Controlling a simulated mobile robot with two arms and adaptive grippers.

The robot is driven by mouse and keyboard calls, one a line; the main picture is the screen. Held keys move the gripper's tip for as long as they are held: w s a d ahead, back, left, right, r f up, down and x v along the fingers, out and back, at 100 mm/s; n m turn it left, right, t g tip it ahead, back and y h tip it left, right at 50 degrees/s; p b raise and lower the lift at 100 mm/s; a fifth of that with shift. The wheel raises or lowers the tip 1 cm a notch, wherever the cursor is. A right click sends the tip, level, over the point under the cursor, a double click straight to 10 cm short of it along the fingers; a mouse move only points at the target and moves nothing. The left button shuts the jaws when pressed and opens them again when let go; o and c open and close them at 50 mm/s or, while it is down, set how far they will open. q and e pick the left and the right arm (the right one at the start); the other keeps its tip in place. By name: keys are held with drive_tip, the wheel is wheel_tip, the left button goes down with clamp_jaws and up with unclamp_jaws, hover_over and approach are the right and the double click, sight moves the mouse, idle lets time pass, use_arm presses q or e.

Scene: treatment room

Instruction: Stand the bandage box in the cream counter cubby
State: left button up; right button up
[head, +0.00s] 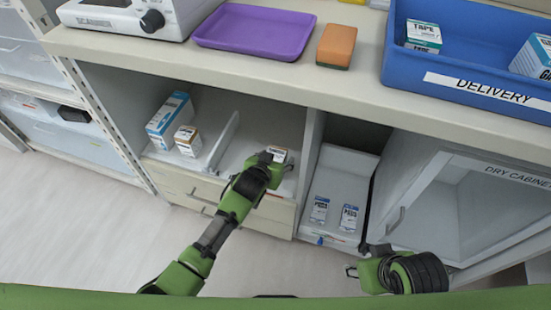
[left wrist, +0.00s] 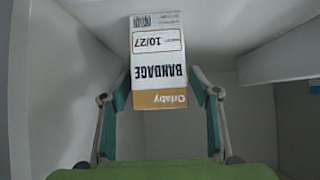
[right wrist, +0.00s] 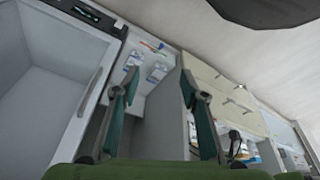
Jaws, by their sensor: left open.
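The bandage box (head: 279,153) is white with an orange end. It is in a cubby (head: 258,130) under the cream counter, partly hidden by my left gripper (head: 270,166). In the left wrist view the bandage box (left wrist: 158,58) shows its BANDAGE label upside down. The open left fingers (left wrist: 161,95) are on either side of its near end, with small gaps showing; I cannot tell if it stands on its base. My right gripper (head: 364,260) is low in front of the dry cabinet. The right wrist view shows its fingers (right wrist: 158,88) apart and empty.
A low white divider (head: 222,140) separates the box from blue-white and orange-white cartons (head: 170,122) on the left. A white bin (head: 340,190) with two small packs is right. The dry cabinet (head: 480,210) is beside it. A blue delivery tray (head: 450,60) is on the counter.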

use_arm(q)
drive_tip(key=shift+r, duration=0.25)
drive_tip(key=shift+s+r, duration=0.15)
drive_tip(key=shift+s, duration=0.05)
drive_tip(key=shift+p+v, duration=2.15)
drive_tip(key=shift+v, duration=3.6)
drive_tip(key=s+a+f+g+y, duration=0.1)
drive_tip(key=s+a+f+g, duration=0.1)
drive_tip(key=s+a+f, duration=0.3)
drive_tip(key=s+a+f+n+g+y, duration=0.1)
drive_tip(key=s+a+f, duration=0.4)
drive_tip(key=s, duration=0.6)
drive_tip(key=s+a+f+g+y, duration=0.1)
drive_tip(key=s+a+f+g, duration=0.3)
drive_tip(key=s+a+f, duration=0.2)
drive_tip(key=shift+s+a+n, duration=0.3)
drive_tip(key=shift+s+a, duration=0.4)
drive_tip(key=shift+s, duration=0.25)
use_arm(e)
drive_tip(key=s+x, duration=0.2)
drive_tip(key=x, duration=1)
drive_tip(key=shift+s+f+g, duration=0.3)
drive_tip(key=shift+f+g, duration=0.1)
